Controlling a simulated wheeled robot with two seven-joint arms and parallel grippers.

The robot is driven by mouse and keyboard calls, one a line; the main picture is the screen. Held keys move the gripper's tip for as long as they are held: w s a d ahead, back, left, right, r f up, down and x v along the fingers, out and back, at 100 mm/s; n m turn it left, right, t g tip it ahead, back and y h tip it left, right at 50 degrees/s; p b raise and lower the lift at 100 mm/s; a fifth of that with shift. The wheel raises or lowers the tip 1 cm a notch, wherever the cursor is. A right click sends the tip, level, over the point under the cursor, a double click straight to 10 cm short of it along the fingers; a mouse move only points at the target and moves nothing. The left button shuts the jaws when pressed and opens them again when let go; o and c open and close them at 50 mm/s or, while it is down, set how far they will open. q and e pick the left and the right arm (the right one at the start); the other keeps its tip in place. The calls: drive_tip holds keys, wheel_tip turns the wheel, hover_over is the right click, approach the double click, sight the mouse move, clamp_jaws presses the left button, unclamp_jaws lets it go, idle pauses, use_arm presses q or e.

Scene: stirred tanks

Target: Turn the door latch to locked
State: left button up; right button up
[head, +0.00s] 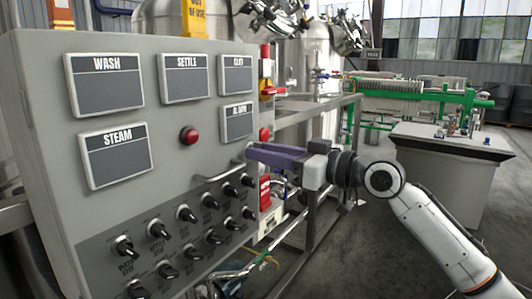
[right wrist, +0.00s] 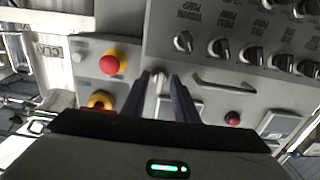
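The grey control cabinet (head: 45,130) fills the left of the head view. My right gripper (head: 250,152), with purple fingers, reaches its right front edge, just above the bar handle (head: 218,175). In the right wrist view the two fingers (right wrist: 162,88) stand apart, with a small pale knob-like part (right wrist: 160,76), which looks like the door latch, between or just beyond their tips. I cannot tell whether the fingers touch it. The fingers hide the latch in the head view, and its turned position cannot be read. My left gripper is not in view.
Rows of black selector knobs (head: 186,213) and a red button (head: 189,135) are on the cabinet front. Red and yellow emergency buttons (right wrist: 113,62) sit beside the fingers in the right wrist view. Pipe rails (head: 320,110) stand behind. Open floor (head: 350,240) lies to the right.

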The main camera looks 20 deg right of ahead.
drive_tip(key=b+v, duration=0.1)
drive_tip(key=v, duration=0.9)
drive_tip(key=shift+s+d, duration=0.1)
drive_tip(key=shift+s, duration=0.05)
